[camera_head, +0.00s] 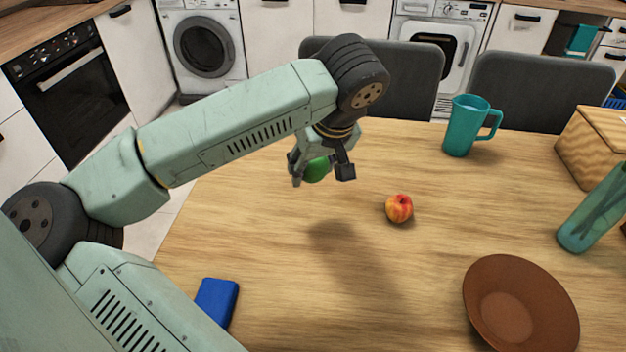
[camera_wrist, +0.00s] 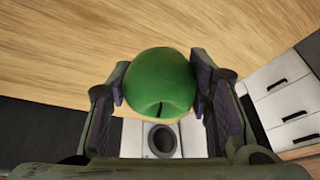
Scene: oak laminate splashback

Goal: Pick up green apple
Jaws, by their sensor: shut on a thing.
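The green apple (camera_head: 317,169) is held between the fingers of my gripper (camera_head: 321,173), above the wooden table (camera_head: 270,240). In the wrist view the green apple (camera_wrist: 160,82) fills the space between the two dark finger pads of my gripper (camera_wrist: 162,92), its stem dimple facing the camera. In the head view the fingers partly hide the apple. A shadow lies on the table below and in front of the gripper, and the apple looks raised clear of the surface.
A red-yellow peach or apple (camera_head: 399,208) lies right of my gripper. A brown plate (camera_head: 520,305), teal pitcher (camera_head: 464,127), teal bottle (camera_head: 597,208) and wooden box (camera_head: 590,150) stand further right. A blue object (camera_head: 216,300) lies front left. Two chairs (camera_head: 545,95) line the far edge.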

